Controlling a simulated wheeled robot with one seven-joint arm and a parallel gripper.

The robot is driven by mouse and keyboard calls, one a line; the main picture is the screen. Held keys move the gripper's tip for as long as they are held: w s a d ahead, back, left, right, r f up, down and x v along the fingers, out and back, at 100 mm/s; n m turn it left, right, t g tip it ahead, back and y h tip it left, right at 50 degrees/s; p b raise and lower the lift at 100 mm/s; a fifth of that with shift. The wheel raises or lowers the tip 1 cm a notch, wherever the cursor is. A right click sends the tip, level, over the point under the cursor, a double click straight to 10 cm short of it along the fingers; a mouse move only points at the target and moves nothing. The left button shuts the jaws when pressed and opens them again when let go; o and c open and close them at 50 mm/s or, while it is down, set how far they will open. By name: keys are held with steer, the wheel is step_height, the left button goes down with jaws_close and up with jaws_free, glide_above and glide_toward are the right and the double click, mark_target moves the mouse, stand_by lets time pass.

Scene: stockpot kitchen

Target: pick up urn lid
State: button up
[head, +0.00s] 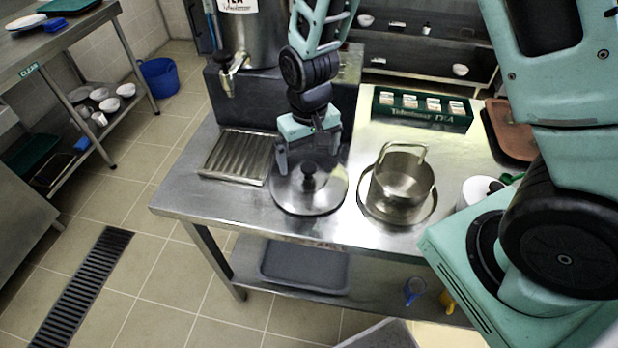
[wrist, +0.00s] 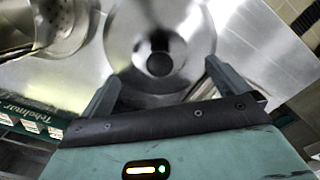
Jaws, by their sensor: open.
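The urn lid (head: 300,196) is a round steel disc with a black knob. It lies flat on the steel table (head: 190,199). In the wrist view the lid (wrist: 190,35) is at the top middle, its dark knob in line with the gap between my fingers. My gripper (head: 312,158) is over the back part of the lid, its fingers spread and empty. In the wrist view my gripper (wrist: 160,85) shows both fingertips apart near the lid's lower edge. The urn (head: 253,35), labelled TEA, stands behind on a dark block.
A steel pot (head: 403,178) on a round tray stands just right of the lid. A ridged drip tray (head: 236,157) lies to the left. A green box (head: 420,111) of small cartons is at the back right. The table's front left corner is clear.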

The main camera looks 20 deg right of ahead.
mark_target(309, 166)
steer(key=shift+f+p, duration=0.65)
steer(key=shift+f, duration=1.8)
steer(key=shift+s, duration=0.1)
steer(key=c, duration=2.1)
